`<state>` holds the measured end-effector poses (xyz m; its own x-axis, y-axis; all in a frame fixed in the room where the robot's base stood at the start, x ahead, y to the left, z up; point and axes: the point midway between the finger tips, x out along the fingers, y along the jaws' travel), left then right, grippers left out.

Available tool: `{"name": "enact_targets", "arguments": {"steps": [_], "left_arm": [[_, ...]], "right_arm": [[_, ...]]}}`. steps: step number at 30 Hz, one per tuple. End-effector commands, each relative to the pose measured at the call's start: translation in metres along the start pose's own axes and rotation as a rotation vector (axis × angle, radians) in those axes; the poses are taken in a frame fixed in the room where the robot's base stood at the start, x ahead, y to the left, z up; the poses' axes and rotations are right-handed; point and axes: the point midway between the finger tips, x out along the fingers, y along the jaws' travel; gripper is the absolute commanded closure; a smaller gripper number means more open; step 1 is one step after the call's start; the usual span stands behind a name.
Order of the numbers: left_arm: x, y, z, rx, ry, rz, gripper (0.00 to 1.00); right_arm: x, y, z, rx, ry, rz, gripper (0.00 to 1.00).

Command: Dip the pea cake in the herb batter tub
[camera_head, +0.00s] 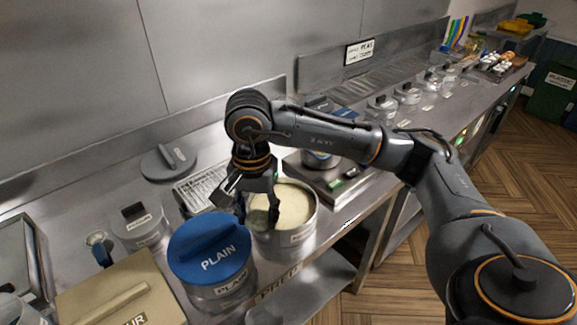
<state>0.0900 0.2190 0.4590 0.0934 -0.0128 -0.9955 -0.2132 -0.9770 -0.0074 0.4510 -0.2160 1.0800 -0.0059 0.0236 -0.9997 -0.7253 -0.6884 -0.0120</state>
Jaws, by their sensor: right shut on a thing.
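An open metal tub (299,240) of pale, cream-coloured batter (293,205) stands on the counter. The label on its front is too small to read, so I cannot tell whether it is the herb batter. My right gripper (257,211) reaches down over the left part of this tub, fingers pointing downward. It is shut on a small greenish thing, probably the pea cake (259,212), mostly hidden between the fingers. I cannot tell whether the cake touches the batter. My left gripper is out of view.
A tub with a blue lid (210,247) marked PLAIN stands close left of the open tub. A grey lid (168,161) and a wire rack (200,188) lie behind. A scale-like unit (345,178) stands to the right. A flour box (120,292) is at front left.

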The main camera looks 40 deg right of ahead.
Motion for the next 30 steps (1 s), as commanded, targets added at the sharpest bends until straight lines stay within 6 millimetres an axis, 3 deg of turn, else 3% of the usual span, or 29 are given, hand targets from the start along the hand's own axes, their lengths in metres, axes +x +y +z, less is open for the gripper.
{"name": "enact_targets", "arguments": {"steps": [13, 24, 30], "left_arm": [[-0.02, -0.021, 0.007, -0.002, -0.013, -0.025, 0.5], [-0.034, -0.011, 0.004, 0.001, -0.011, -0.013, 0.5], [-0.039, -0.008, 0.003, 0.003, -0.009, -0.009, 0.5]], "right_arm": [[0.002, -0.001, -0.058, 1.285, -0.009, -0.003, 0.71], [0.008, 0.009, -0.107, 2.338, -0.001, -0.004, 0.71], [0.012, 0.017, -0.13, 2.809, 0.007, -0.013, 0.71]]}}
